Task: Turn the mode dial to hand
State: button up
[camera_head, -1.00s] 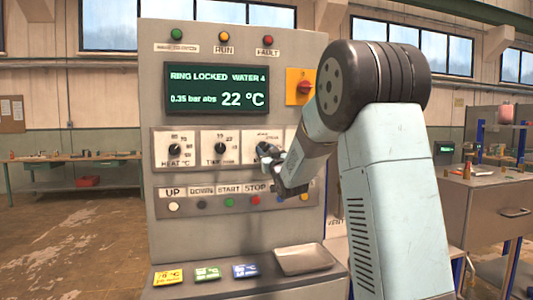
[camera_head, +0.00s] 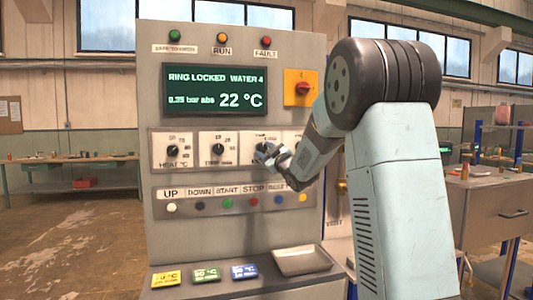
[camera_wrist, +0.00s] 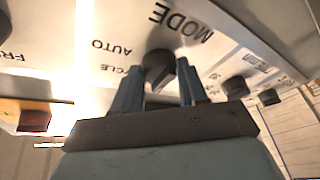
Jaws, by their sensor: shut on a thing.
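The mode dial (camera_wrist: 155,59) is a dark round knob on the pale panel in the wrist view, next to the lettering MODE and AUTO and a partly covered CYCLE. My gripper (camera_wrist: 160,74) has one finger on each side of the knob and is shut on it. In the head view my gripper (camera_head: 271,155) is at the third dial from the left and covers most of it. I cannot tell which mark the dial points at, and no HAND label is readable.
The display (camera_head: 209,90) reads RING LOCKED, WATER 4, 0.35 bar abs and 22 °C. The heat dial (camera_head: 173,151) and a second dial (camera_head: 218,149) are to the left. A button row (camera_head: 229,202) lies below.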

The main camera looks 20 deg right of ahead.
jog(key=shift+a, duration=0.1)
jog(key=o, duration=1)
jog(key=shift+o, duration=0.2)
jog(key=v, duration=1.3)
jog(key=shift+s+d+f, duration=0.2)
jog(key=shift+s+f, duration=0.05)
jog(key=shift+s, duration=0.05)
jog(key=shift+s, duration=0.1)
